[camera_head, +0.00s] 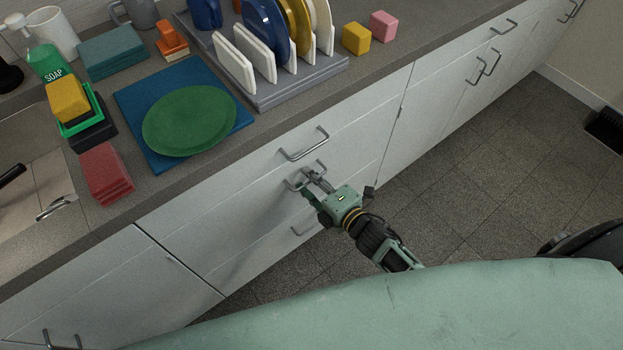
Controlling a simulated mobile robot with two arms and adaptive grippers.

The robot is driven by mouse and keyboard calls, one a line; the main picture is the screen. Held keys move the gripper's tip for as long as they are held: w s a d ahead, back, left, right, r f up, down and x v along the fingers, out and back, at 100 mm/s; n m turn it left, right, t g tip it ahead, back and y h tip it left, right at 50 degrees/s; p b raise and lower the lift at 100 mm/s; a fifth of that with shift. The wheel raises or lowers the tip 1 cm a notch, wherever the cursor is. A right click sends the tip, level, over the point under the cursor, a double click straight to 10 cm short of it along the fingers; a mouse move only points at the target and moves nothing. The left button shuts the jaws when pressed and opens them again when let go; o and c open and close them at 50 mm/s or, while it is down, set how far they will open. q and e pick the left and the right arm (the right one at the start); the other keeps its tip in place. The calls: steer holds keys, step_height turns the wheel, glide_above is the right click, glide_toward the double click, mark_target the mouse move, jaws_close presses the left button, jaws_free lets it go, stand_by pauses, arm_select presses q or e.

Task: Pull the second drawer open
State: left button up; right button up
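The second drawer (265,207) is in the white cabinet front, below the top drawer, and looks closed. Its metal bar handle (291,184) sits just under the top drawer's handle (304,145) and is partly hidden by my fingers. My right gripper (307,181) is at this handle, with its fingers reaching toward the cabinet. The fingers look apart, with the handle bar at their tips. I cannot tell whether they touch it. My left gripper is not in view.
A third handle (304,229) is lower down, beside my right gripper. The counter (215,180) above holds a green plate (189,121), a dish rack (300,90), sponges and a soap bottle (48,62).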

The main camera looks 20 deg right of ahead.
steer(key=c, duration=0.6)
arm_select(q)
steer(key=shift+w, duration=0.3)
arm_select(e)
jaws_close()
steer(key=shift+s+f, duration=0.1)
